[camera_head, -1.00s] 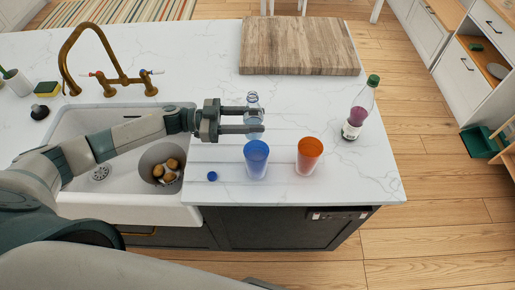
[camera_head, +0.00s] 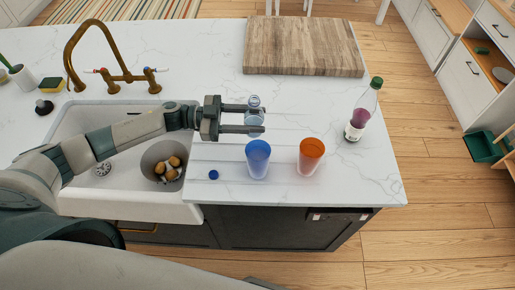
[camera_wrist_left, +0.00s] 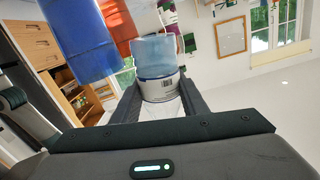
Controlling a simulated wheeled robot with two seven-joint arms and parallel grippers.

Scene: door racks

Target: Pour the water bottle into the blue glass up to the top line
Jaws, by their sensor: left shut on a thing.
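My left gripper (camera_head: 243,118) reaches in from the left over the counter and is shut on the clear water bottle (camera_head: 254,112). The uncapped bottle stands about upright between its fingers; the left wrist view shows its body and label (camera_wrist_left: 158,75) between them. The blue glass (camera_head: 257,157) stands upright on the counter just in front of the bottle, apart from it in the head view. It also shows at the upper left of the left wrist view (camera_wrist_left: 82,35). The lines on the glass and any water in it cannot be made out. My right gripper is out of view.
An orange glass (camera_head: 311,155) stands right of the blue one. A small blue cap (camera_head: 213,174) lies to the left. A green-capped bottle (camera_head: 361,110) stands at right, a wooden board (camera_head: 303,47) behind. The sink (camera_head: 92,131) with a bowl (camera_head: 152,158) is at left.

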